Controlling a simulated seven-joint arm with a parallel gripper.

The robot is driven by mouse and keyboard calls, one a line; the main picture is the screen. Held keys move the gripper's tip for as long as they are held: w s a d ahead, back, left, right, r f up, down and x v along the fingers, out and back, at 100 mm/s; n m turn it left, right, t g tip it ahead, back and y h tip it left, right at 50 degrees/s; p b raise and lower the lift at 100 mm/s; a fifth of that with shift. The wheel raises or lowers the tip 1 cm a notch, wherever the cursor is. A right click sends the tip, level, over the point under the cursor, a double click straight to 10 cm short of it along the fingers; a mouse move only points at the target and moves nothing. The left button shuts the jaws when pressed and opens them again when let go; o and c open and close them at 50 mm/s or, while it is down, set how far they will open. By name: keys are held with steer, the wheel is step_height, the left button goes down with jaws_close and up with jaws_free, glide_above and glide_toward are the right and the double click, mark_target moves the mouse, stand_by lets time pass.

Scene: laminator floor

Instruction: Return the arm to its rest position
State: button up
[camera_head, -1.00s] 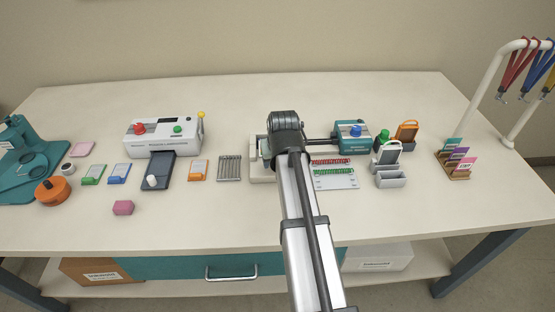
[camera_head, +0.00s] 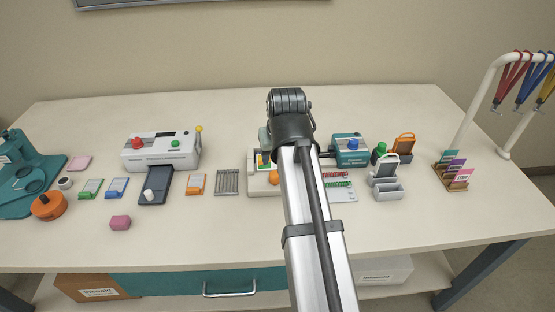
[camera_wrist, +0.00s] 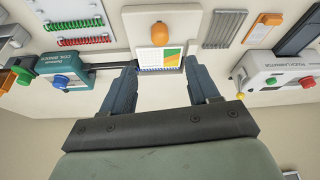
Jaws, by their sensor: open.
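My gripper (camera_wrist: 162,90) is open and empty in the wrist view, its two dark fingers spread apart. Between and beyond the fingertips lies a card with green, yellow and orange on it (camera_wrist: 160,60), on a pale base with an orange knob (camera_wrist: 158,33). In the head view my arm reaches up over the middle of the table and hides most of that base (camera_head: 260,188). The orange knob also shows in the head view (camera_head: 274,177), just left of my arm.
A white laminator (camera_head: 160,152) stands left of my arm and a teal coil binder (camera_head: 350,150) right of it. Red and green coils (camera_head: 337,180) lie close by on the right. A lanyard rack (camera_head: 480,95) stands far right.

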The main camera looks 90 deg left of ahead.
steer(key=shift+d+r, duration=0.15)
steer(key=shift+r, duration=0.3)
stand_by(0.3)
